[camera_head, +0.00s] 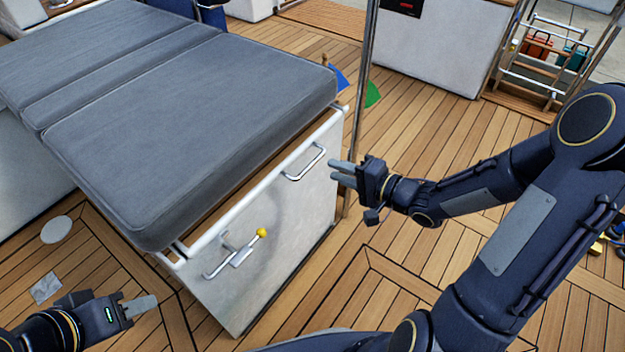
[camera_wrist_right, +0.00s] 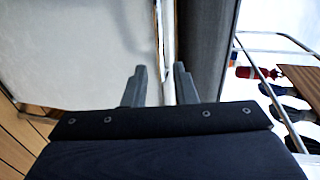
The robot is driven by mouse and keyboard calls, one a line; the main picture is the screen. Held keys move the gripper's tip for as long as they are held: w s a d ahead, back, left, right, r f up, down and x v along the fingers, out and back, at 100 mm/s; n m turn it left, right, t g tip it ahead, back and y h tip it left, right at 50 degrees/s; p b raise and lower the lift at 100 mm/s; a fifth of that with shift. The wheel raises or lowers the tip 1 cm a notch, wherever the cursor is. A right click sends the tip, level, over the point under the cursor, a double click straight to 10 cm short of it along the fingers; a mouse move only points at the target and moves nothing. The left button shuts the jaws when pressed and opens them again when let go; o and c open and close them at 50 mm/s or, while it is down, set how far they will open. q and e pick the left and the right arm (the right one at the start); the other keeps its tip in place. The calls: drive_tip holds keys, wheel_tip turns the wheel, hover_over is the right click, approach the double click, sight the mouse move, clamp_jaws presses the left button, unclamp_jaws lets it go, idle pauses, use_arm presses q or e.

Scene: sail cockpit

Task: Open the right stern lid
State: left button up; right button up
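A white bench locker (camera_head: 270,225) with a grey cushioned top (camera_head: 190,130) stands at the left centre of the head view. Its front panel carries a silver handle (camera_head: 305,163) at upper right, and a second handle (camera_head: 220,268) with a yellow-knobbed latch (camera_head: 261,233) at lower left. I cannot tell which part is the right stern lid. My right gripper (camera_head: 343,172) is just right of the upper handle, apart from it. In the right wrist view its fingers (camera_wrist_right: 160,85) are spread and empty, facing the white panel and cushion edge. My left gripper (camera_head: 142,305) is low at left, empty; its finger gap is unclear.
A metal pole (camera_head: 361,90) stands close behind my right gripper. Blue (camera_head: 338,80) and green (camera_head: 373,95) items lie by it. The wooden deck (camera_head: 440,140) is open to the right of the locker. A white disc (camera_head: 56,229) lies on the deck at left.

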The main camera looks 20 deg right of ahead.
sight(313, 161)
drive_tip(key=b+x, duration=0.3)
drive_tip(key=x, duration=0.5)
drive_tip(key=shift+s+a+r, duration=0.1)
drive_tip(key=shift+s+a, duration=0.05)
clamp_jaws()
